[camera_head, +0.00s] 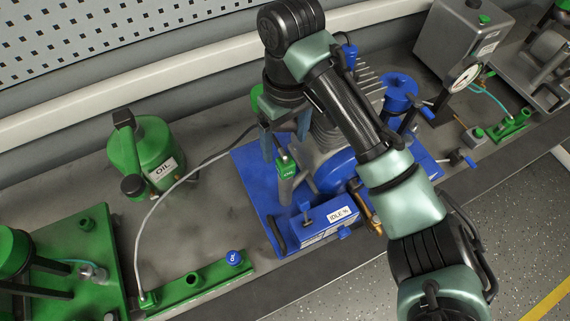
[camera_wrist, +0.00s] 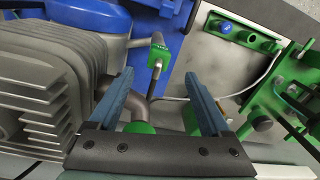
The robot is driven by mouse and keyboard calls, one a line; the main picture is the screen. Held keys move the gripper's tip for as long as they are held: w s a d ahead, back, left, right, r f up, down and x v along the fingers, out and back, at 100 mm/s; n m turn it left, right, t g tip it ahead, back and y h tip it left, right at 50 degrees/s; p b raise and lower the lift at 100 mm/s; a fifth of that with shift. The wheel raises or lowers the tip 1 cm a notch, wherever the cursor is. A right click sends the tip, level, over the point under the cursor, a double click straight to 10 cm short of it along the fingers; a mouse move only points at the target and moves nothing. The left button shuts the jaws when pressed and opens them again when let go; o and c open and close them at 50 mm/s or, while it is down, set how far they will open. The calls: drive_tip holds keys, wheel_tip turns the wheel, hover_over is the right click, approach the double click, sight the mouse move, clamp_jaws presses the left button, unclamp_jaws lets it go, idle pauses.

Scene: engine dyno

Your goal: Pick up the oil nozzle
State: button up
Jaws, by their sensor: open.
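The oil nozzle appears to be the small green piece with a white label (camera_head: 286,167), beside the engine on the blue base. In the wrist view it is the green block (camera_wrist: 157,50) just beyond the fingertips, with a dark rod or hose running from it back between the fingers. My gripper (camera_head: 284,148) is open, its blue fingers pointing down, one on each side of the line to the nozzle. In the wrist view the gap between the fingertips (camera_wrist: 160,74) is empty. The label's text is too small to read.
A green oil can (camera_head: 150,148) stands at left. A pale hose (camera_head: 160,207) runs from a green rail (camera_head: 200,281) to behind my gripper. The finned engine (camera_wrist: 45,90) is close beside one finger. A blue "IDLE %" box (camera_head: 325,226) is in front.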

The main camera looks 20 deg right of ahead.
sight(286, 157)
drive_tip(key=shift+s+f+p, duration=0.1)
drive_tip(key=shift+f+p, duration=0.7)
drive_tip(key=shift+f, duration=2.55)
clamp_jaws()
